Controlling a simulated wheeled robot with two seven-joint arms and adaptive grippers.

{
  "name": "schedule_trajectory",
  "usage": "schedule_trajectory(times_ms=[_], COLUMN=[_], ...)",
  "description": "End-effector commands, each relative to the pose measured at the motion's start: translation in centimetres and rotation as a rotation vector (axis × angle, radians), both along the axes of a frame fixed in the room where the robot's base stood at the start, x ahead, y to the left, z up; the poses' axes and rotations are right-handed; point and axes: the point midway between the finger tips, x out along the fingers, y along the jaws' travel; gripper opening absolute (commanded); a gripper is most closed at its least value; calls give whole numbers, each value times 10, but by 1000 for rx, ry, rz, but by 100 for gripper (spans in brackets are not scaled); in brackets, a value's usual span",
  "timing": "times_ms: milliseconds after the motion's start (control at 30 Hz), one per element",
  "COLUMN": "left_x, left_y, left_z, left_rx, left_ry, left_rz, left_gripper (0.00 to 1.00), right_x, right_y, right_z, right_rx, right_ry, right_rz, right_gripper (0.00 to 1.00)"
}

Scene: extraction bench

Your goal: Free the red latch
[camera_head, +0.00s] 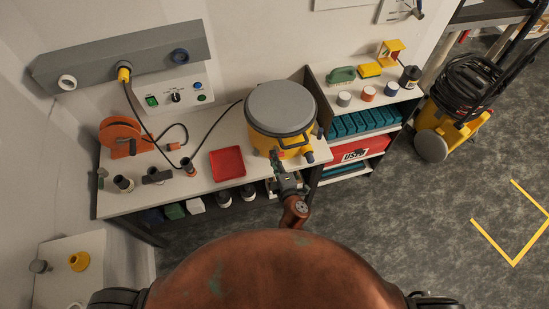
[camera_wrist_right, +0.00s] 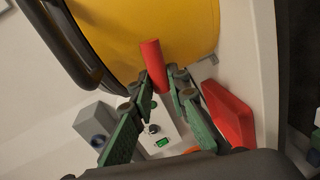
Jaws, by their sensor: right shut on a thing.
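A yellow canister (camera_head: 282,138) with a grey lid (camera_head: 280,107) stands on the bench, and its yellow side (camera_wrist_right: 185,28) fills the top of the right wrist view. The red latch (camera_wrist_right: 151,52) is a short red bar in front of that side. My right gripper (camera_wrist_right: 160,82) is shut on the red latch, with a green-padded finger on each side of it. My left gripper is not in view.
A red tray (camera_head: 228,164) lies left of the canister on the white bench. An orange reel (camera_head: 121,136) and dark cups stand further left. A shelf unit with teal boxes (camera_head: 361,121) is close on the right. A black hose runs behind.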

Motion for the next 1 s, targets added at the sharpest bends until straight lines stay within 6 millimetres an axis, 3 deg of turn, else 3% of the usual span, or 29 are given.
schedule_trajectory(times_ms=[400,900,933,1000], left_x=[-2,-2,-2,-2], left_y=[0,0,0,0], left_z=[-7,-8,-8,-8], left_rx=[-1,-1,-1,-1], left_ry=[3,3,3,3], left_rz=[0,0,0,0], left_gripper=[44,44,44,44], right_x=[-1,-1,-1,-1], right_y=[2,2,2,2], right_z=[-5,-5,-5,-5], right_rx=[-148,-163,-163,-162], right_ry=[-48,-52,-52,-52], right_rz=[2,2,2,2], right_gripper=[0,0,17,22])
